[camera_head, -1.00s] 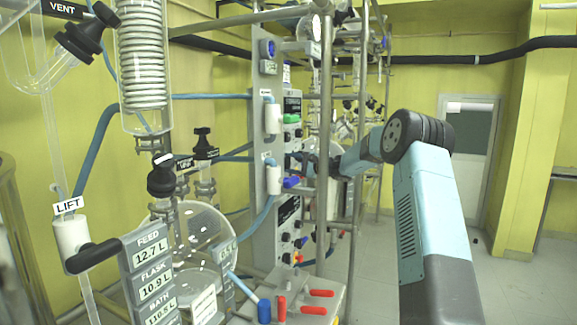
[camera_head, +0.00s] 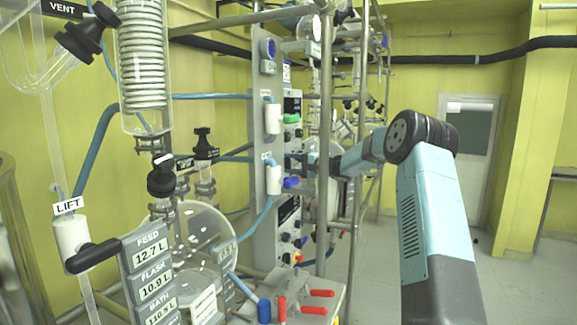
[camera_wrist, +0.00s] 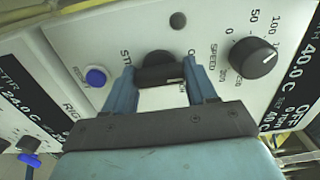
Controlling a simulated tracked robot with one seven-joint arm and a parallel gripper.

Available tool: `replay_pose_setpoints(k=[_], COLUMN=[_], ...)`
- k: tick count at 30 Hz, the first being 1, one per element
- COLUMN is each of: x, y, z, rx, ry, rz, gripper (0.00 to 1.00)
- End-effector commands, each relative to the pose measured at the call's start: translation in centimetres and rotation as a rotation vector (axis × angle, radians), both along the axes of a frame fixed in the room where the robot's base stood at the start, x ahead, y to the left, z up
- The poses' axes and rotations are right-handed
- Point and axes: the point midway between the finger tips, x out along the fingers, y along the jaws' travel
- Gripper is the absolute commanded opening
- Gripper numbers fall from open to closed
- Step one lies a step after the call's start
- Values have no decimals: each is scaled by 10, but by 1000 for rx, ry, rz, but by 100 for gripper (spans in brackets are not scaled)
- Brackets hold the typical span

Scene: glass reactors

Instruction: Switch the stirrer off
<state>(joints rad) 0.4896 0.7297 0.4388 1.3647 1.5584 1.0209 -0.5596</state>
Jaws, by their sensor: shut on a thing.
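In the wrist view, the stirrer switch (camera_wrist: 159,72) is a black knob on a white panel, with its label partly hidden by my fingers. A short light mark shows toward the right end of its bar. My gripper (camera_wrist: 162,78) has its two blue-grey fingers on either side of the knob, shut on it. In the head view my gripper (camera_head: 308,160) reaches the side of the control column, and the knob cannot be made out there. A dark display (camera_wrist: 290,100) at the right edge of the wrist view appears to read OFF and 40.0 C.
A black SPEED knob (camera_wrist: 254,57) sits close right of my fingers, and a blue button (camera_wrist: 95,77) close left. A metal upright (camera_head: 324,130) stands beside my arm. Glass vessels and hoses fill the left; the floor (camera_head: 500,285) at right is clear.

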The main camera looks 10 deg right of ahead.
Motion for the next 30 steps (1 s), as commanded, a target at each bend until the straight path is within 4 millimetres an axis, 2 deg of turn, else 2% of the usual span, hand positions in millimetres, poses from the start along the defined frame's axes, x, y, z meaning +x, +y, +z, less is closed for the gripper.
replay_pose_setpoints(k=[1, 4, 5, 12, 23, 30], x=[-2, -2, -2, -2, -1, -5], y=[2, 2, 2, 3, 0, -14], z=[-8, -8, -8, -6, -4, -4], rx=[-3, -4, -4, -3, -2, -2], ry=[10, 10, 10, 7, 5, 5], rz=[9, 10, 9, 8, 4, 6], gripper=[26, 26, 57, 80, 81, 81])
